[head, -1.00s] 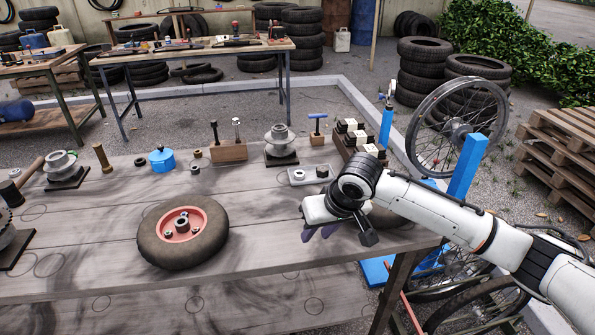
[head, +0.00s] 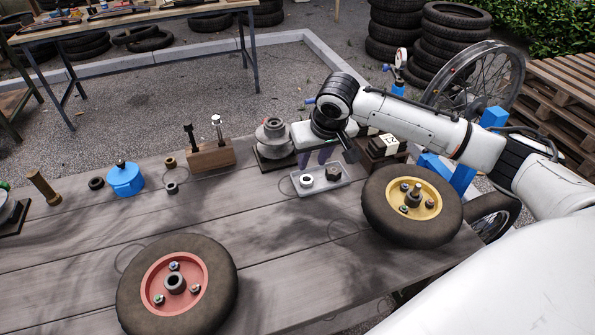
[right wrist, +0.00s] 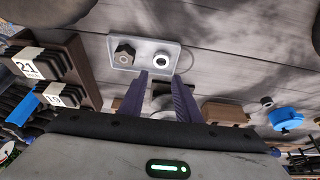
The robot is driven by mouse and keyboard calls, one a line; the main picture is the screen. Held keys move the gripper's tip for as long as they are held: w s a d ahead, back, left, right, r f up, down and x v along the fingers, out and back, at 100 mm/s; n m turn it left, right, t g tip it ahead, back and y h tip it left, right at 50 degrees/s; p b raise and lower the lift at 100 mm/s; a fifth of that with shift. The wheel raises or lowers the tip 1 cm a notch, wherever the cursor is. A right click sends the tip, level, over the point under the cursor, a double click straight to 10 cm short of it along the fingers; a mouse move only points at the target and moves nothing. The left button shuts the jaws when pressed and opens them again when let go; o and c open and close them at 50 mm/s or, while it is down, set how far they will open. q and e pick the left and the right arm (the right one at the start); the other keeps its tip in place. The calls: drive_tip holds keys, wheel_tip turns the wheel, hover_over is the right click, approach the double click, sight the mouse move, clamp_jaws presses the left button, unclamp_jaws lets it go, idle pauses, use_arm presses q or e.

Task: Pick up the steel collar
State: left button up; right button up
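A pale steel collar (head: 307,181), a short ring with a dark bore, sits in a shallow grey tray (head: 328,189) beside a dark hex nut (head: 333,174). In the right wrist view the collar (right wrist: 161,60) shows just beyond the fingertips, with the nut (right wrist: 125,53) to its left. My right gripper (head: 314,157) hangs behind and above the tray in the head view. Its purple fingers (right wrist: 160,88) are apart with nothing held between them. The gap between fingertips and collar is hard to judge. My left gripper is out of view.
A stepped pulley (head: 273,137) on a dark base stands close left of the gripper. Numbered blocks (head: 384,146) stand to its right. A yellow-hubbed wheel (head: 412,205) lies right of the tray, a red-hubbed wheel (head: 178,285) front left. The table's middle is clear.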

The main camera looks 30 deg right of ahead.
drive_tip(key=shift+s+x, duration=0.25)
drive_tip(key=shift+x, duration=4.1)
drive_tip(key=shift+s+a, duration=0.1)
drive_tip(key=shift+a, duration=0.05)
drive_tip(key=c, duration=0.7)
